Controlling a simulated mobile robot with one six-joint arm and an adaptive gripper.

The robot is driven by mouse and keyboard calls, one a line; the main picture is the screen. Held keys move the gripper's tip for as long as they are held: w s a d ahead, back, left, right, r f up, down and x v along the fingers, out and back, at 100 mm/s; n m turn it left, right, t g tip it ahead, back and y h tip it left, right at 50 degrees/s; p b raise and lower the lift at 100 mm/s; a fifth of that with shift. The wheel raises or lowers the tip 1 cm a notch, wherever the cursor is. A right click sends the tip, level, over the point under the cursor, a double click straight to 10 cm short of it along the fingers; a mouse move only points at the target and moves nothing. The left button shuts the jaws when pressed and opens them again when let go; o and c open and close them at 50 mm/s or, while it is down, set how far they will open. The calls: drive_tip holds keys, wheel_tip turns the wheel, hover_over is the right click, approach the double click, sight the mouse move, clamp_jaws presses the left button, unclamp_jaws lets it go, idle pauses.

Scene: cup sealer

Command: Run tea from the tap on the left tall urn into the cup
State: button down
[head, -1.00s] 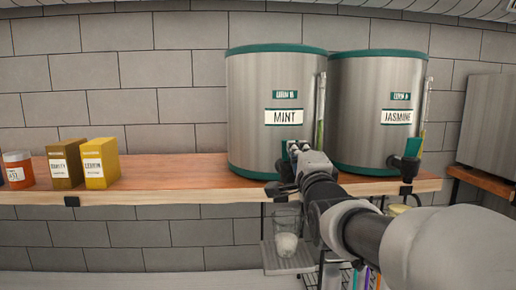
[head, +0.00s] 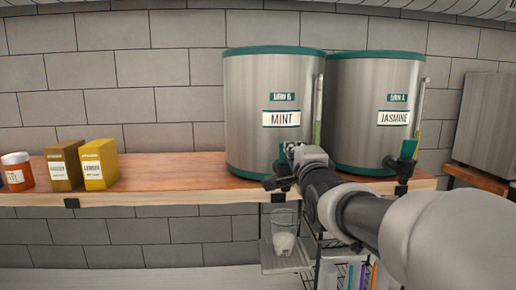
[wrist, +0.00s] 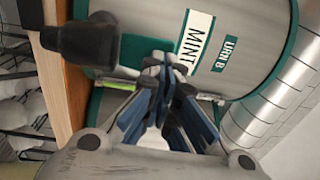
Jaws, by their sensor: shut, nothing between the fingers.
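The left tall urn (head: 250,110) is steel with teal rims, labelled MINT and Urn B. Its black tap (head: 272,183) sticks out over the shelf's front edge and is large in the wrist view (wrist: 88,42). The tap's teal lever (wrist: 145,50) stands upright above it. My gripper (head: 296,152) is shut and empty, its fingertips (wrist: 165,68) right at the lever; I cannot tell whether they touch it. A clear cup (head: 284,230) with whitish contents low inside stands upright below the tap on a small grey platform (head: 290,264). No stream of tea is visible.
The JASMINE urn (head: 372,110), with its own tap (head: 398,165), stands close on the right. Yellow (head: 98,163) and brown (head: 64,165) boxes and an orange-labelled jar (head: 17,170) sit left on the wooden shelf (head: 170,175). The shelf between boxes and urn is clear.

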drive_tip(key=g+p, duration=0.1)
drive_tip(key=p, duration=0.1)
drive_tip(key=w+r+g+p, duration=0.1)
drive_tip(key=p, duration=0.2)
drive_tip(key=shift+w+r+p, duration=0.1)
drive_tip(key=shift+w+p, duration=0.2)
drive_tip(key=shift+p, duration=0.05)
drive_tip(key=shift+w+r, duration=0.1)
drive_tip(key=shift+r, duration=0.05)
idle(0.9)
